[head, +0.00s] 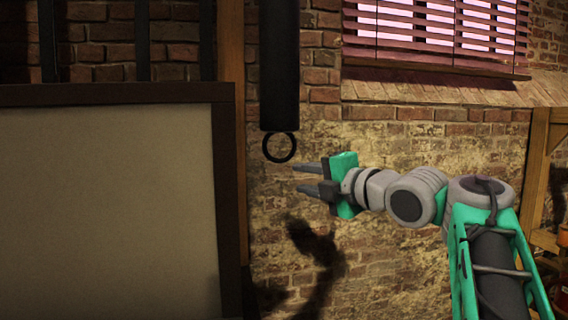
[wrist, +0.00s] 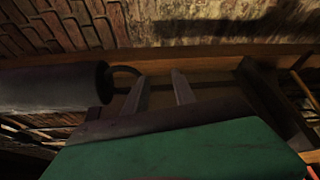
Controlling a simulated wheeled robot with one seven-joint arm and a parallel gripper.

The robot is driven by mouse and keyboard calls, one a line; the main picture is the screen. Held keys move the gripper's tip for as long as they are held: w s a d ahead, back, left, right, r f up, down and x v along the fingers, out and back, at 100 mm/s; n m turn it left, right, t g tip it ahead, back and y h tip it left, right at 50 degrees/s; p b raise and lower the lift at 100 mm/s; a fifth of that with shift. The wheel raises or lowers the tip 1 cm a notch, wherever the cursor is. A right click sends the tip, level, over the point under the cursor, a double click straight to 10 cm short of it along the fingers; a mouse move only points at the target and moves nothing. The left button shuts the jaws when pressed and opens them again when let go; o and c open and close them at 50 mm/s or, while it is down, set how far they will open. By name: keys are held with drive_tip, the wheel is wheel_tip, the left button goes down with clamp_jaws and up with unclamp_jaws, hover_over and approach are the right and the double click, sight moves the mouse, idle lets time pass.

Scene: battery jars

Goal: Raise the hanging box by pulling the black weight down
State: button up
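The black weight (head: 279,70) is a long dark cylinder hanging upright in front of the brick wall. A black ring (head: 266,148) hangs from its lower end. My gripper (head: 296,179) is to the right of the ring and slightly lower, pointing left, with its two fingers apart and nothing between them. In the wrist view the weight (wrist: 55,88) lies across the left side, and its ring (wrist: 134,71) shows close to the left one of my fingertips (wrist: 162,78). I cannot tell whether they touch. The hanging box is not identifiable in either view.
A large dark-framed board (head: 105,200) fills the left, beside a wooden post (head: 232,60). A window with blinds (head: 435,35) is at the upper right. A wooden shelf frame (head: 537,165) stands at the right edge. The space below the ring looks clear.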

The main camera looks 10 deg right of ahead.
sight(284, 160)
drive_tip(key=w+a+r+n+p, duration=0.1)
drive_tip(key=w+a+r+n+y, duration=0.1)
drive_tip(key=w, duration=0.1)
drive_tip(key=w+a+r+n+p, duration=0.1)
drive_tip(key=w, duration=0.1)
drive_tip(key=shift+a+r+n+p, duration=0.15)
drive_tip(key=shift+r+n+p, duration=0.15)
drive_tip(key=shift+p, duration=0.05)
drive_tip(key=shift+w+a+f, duration=0.1)
drive_tip(key=shift+w, duration=0.1)
drive_tip(key=shift+c, duration=0.2)
drive_tip(key=c, duration=0.6)
drive_tip(key=shift+f, duration=0.1)
clamp_jaws()
drive_tip(key=shift+f, duration=0.1)
